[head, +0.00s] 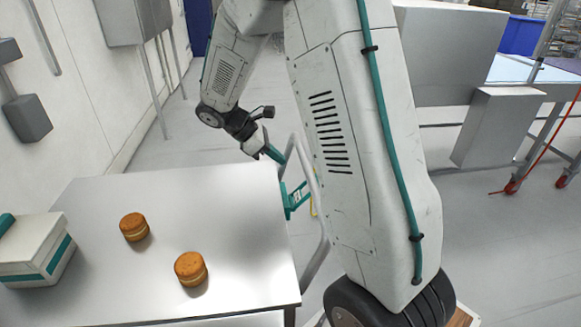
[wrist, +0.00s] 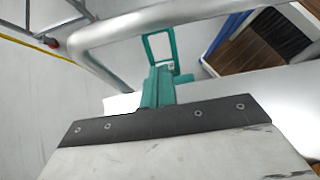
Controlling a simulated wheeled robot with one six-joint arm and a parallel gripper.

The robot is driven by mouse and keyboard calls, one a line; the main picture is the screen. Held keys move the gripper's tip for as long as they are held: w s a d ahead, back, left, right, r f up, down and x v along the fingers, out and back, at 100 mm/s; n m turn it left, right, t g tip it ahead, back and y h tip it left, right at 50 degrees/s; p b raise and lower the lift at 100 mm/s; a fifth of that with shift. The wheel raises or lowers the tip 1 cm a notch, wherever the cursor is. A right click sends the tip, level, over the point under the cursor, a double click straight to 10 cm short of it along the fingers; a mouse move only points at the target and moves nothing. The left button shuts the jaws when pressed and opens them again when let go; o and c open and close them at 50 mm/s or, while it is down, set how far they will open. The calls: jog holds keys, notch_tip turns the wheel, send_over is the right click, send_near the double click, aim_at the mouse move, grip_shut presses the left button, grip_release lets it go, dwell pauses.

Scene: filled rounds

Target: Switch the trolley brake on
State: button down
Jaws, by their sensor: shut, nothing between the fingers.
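The trolley (head: 190,215) is a pale metal table with a bent tube handle (head: 322,215) at its right end; the handle also shows in the wrist view (wrist: 175,15). A teal piece (head: 294,199), which looks like the brake part, sits beside the handle at the trolley's right edge. A teal open frame (wrist: 160,47) in the wrist view seems to be the same piece. My gripper (head: 272,153) has teal fingers, shut and empty, above the trolley's far right corner, apart from the teal piece. In the wrist view its fingers (wrist: 158,88) point towards the frame. The brake's setting cannot be told.
Two orange-brown filled rounds (head: 133,227) (head: 190,269) and a white-and-teal box (head: 38,250) stand on the trolley. My arm hides much of the floor right of the handle.

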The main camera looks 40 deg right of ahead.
jog(key=shift+v, duration=0.8)
jog(key=shift+d, duration=0.1)
